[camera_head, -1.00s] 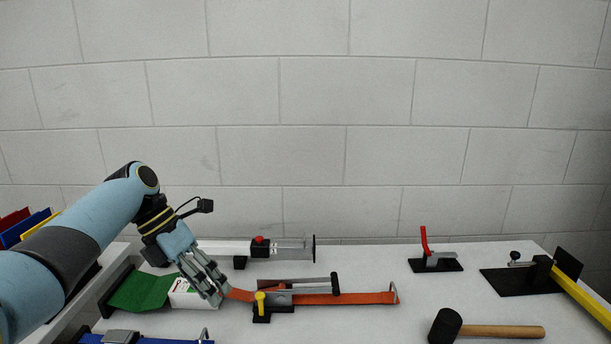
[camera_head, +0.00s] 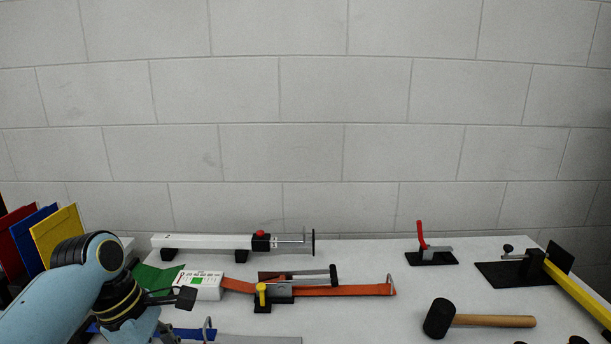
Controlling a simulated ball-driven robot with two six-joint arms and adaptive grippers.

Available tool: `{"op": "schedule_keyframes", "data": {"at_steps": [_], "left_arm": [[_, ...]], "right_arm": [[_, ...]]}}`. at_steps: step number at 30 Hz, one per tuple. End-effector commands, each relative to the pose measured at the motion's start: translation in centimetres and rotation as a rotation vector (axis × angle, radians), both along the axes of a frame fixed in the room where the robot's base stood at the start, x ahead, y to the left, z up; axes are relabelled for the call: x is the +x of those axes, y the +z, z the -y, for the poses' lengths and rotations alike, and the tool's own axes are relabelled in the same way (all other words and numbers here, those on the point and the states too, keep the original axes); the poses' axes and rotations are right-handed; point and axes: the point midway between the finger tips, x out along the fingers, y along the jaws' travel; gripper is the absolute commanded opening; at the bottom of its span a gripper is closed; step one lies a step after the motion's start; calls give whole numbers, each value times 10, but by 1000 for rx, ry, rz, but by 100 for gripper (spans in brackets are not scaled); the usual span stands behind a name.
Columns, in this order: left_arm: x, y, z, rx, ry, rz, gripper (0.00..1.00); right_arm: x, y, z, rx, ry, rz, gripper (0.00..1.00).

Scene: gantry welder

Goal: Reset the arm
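My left arm (camera_head: 60,300) comes in from the left with its wrist (camera_head: 120,300) low over the table's left front. My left gripper (camera_head: 165,335) points down at the bottom edge and is mostly cut off, so its fingers cannot be judged. It is in front of the white box (camera_head: 198,286) and apart from it. My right gripper is not in view.
An orange strap (camera_head: 340,291) with a black clamp and yellow knob lies mid-table. Behind it is a white bar clamp (camera_head: 205,241). A red-handled clamp (camera_head: 422,238), black mallet (camera_head: 440,318) and yellow bar (camera_head: 580,291) are on the right. Coloured folders (camera_head: 58,233) stand left.

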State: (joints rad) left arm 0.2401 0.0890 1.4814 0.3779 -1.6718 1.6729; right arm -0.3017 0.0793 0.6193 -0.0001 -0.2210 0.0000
Motion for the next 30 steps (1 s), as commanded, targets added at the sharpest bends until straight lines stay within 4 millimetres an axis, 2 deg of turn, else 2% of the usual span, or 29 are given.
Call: {"op": "schedule_keyframes", "data": {"at_steps": [1, 3, 6, 12, 18, 27, 30], "left_arm": [[-21, -6, -5, 36, -111, 44, 44], [-51, -8, -14, 106, -319, 127, 44], [-94, -2, -25, 212, -632, 231, 44], [-150, 21, -38, 365, -1063, 332, 44], [-187, 46, -46, 469, -1355, 371, 44], [-227, 83, -54, 588, -1692, 385, 44], [-219, 48, -56, 574, -1681, 376, 44]], "right_arm": [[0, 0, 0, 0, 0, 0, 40], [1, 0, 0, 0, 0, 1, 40], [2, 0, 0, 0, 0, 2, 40], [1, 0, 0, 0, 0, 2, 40], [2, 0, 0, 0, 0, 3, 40], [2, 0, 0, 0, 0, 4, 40], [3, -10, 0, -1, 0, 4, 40]]}}
